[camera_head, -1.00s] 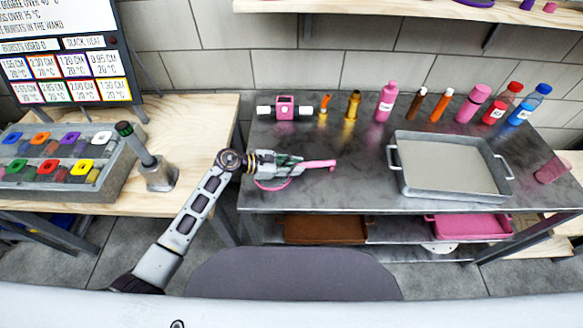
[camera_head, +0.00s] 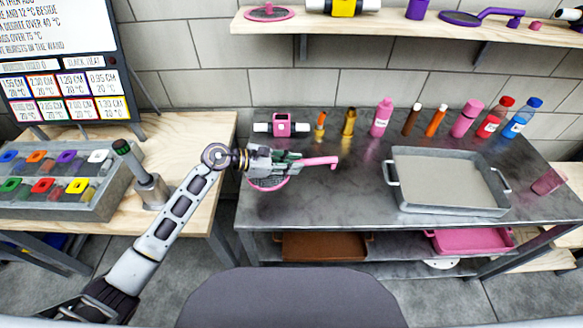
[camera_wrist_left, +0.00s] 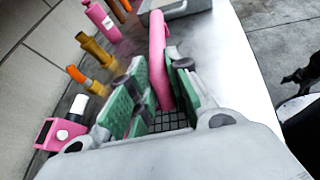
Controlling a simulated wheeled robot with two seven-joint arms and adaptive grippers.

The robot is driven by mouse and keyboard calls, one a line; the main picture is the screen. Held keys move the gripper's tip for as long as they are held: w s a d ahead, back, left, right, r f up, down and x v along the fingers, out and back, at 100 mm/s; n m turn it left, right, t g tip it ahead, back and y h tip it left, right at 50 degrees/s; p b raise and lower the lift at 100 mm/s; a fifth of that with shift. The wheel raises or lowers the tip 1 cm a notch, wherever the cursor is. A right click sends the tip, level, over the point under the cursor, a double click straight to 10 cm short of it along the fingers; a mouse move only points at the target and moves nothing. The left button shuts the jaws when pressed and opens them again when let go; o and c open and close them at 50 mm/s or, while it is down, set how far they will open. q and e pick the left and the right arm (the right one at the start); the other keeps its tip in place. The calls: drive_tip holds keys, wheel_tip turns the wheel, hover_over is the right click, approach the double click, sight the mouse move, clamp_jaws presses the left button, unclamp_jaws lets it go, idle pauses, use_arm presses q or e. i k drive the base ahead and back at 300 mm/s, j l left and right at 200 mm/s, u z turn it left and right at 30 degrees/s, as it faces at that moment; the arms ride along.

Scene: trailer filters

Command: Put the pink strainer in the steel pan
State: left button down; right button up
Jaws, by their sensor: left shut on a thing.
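The pink strainer is in my left gripper (camera_head: 290,160). Its pink handle (camera_head: 322,162) sticks out to the right past the fingers, and its round mesh (camera_head: 268,184) shows below the gripper. In the left wrist view the handle (camera_wrist_left: 158,60) runs between the green finger pads, with dark mesh below. I cannot tell how far the strainer is above the table. The steel pan (camera_head: 448,210) stands to the right on the same metal table, with a pale, empty floor. The gripper is left of the pan, apart from it. My right gripper is not in view.
A pink translucent piece (camera_head: 548,181) lies right of the pan. The tabletop between gripper and pan is clear. A wooden shelf (camera_head: 400,37) hangs above.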

sight(440, 183)
drive_tip(key=l+z, duration=0.3)
drive_tip(key=l, duration=0.15)
drive_tip(key=l+z, duration=0.25)
drive_tip(key=l, duration=0.15)
drive_tip(key=i+l+z, duration=0.15)
drive_tip(key=l+z, duration=0.15)
drive_tip(key=i+l+z, duration=0.1)
drive_tip(key=l+z, duration=0.2)
drive_tip(key=l, duration=0.2)
